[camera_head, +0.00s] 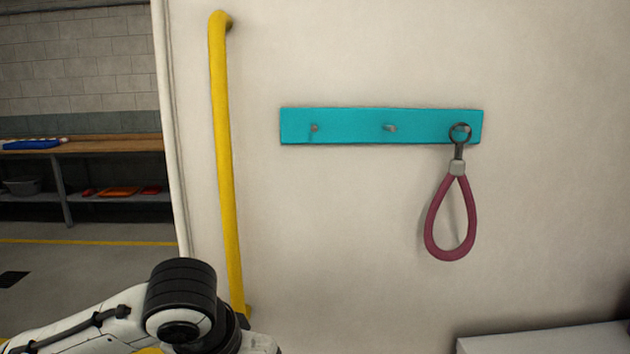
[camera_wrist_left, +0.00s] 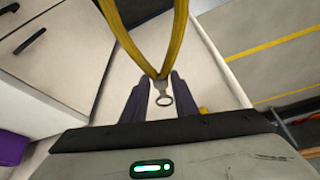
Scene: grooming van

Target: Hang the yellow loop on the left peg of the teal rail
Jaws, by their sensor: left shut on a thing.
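The teal rail (camera_head: 350,126) is fixed to the pale wall in the head view. Its left peg (camera_head: 314,128) and middle peg (camera_head: 390,128) are bare. A dark pink loop (camera_head: 450,222) hangs by its metal ring from the right peg. In the left wrist view my left gripper (camera_wrist_left: 161,90) is shut on the yellow loop (camera_wrist_left: 160,52) near its metal fitting. The loop's ring (camera_wrist_left: 164,100) shows between the fingers. In the head view only my left arm shows, at the lower left, below the rail; the left gripper and yellow loop are out of that picture. My right gripper is not in view.
A yellow grab bar (camera_head: 222,160) runs down the wall left of the rail. A pale surface (camera_head: 545,339) juts out at the lower right. A wooden bench (camera_head: 90,145) stands beyond the opening at left. The wall below the left and middle pegs is clear.

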